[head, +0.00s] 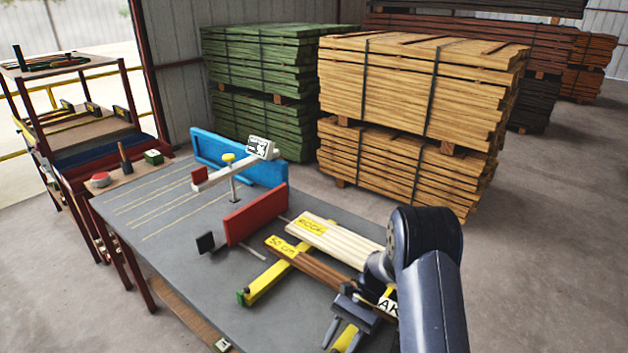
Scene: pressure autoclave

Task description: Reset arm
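My arm comes in from the lower right, over the near right part of a grey work table (185,255). My gripper (337,335) points down at the table's front right. A brown board (325,268) with a yellow label lies just behind the gripper. A pale board (320,240) labelled "ROCK" lies beyond it. A white label ending in "AK" (388,305) shows beside the gripper, partly hidden by my arm. Whether the fingers touch anything below is unclear.
Yellow bars (265,283) support the boards. A red block (255,214), a blue panel (235,158) and a white beam with a display (260,147) stand on the table. A shelf rack (75,125) is at left. Lumber stacks (415,90) stand behind; floor at right is clear.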

